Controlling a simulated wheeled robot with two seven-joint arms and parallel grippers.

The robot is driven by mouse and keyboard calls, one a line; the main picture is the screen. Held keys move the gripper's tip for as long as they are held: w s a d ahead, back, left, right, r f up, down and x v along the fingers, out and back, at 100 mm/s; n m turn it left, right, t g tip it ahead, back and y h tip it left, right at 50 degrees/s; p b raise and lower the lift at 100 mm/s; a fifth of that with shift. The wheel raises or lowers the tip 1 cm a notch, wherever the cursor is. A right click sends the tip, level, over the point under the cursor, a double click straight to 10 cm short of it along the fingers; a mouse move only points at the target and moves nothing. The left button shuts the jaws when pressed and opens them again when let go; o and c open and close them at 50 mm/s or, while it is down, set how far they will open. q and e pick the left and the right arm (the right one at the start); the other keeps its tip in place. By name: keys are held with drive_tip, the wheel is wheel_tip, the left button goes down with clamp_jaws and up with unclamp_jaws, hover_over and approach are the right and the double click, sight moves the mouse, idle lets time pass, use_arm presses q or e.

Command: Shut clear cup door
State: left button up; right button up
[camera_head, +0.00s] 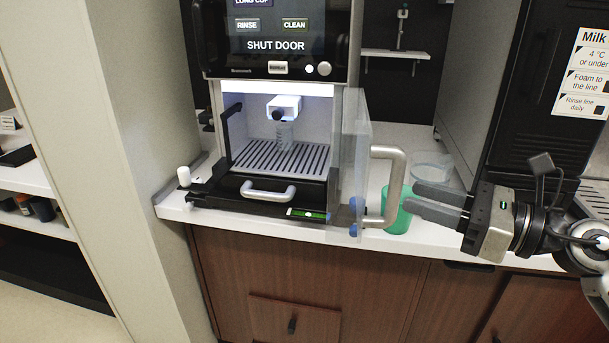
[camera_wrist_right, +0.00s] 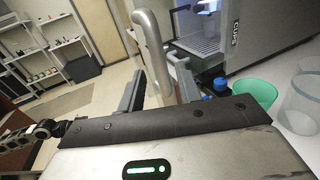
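The coffee machine (camera_head: 290,82) has its clear cup door (camera_head: 354,150) swung open on the right side of the cup bay, jutting toward me. The door carries a curved metal handle (camera_head: 397,180); it rises between my fingers in the wrist view (camera_wrist_right: 150,45). My right gripper (camera_head: 416,200) is open, just right of the handle with its fingers pointing at it. I cannot tell whether the fingers touch it. The machine's screen reads SHUT DOOR. My left gripper does not show.
A green cup (camera_head: 398,215) stands behind the handle, close to my right fingers, with a clear container (camera_head: 432,168) beyond it. A black drawer with a metal handle (camera_head: 268,191) is below the bay. A wall panel (camera_head: 135,130) stands left; a milk unit (camera_head: 545,90) stands right.

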sight(364, 200)
drive_tip(key=p+x, duration=0.2)
drive_tip(key=x, duration=0.2)
drive_tip(key=shift+r, duration=0.15)
drive_tip(key=shift+c, duration=0.3)
drive_tip(key=shift+s+d+f, duration=0.1)
drive_tip(key=shift+f, duration=0.1)
clamp_jaws()
drive_tip(key=shift+s+a+r, duration=0.1)
drive_tip(key=shift+a, duration=0.45)
drive_tip(key=a+p, duration=0.3)
drive_tip(key=shift+s+a, duration=0.15)
drive_tip(key=shift+a, duration=0.2)
drive_tip(key=shift+a+p, duration=0.35)
drive_tip(key=shift+a, duration=0.3)
drive_tip(key=shift+a+f, duration=0.1)
drive_tip(key=shift+f, duration=0.15)
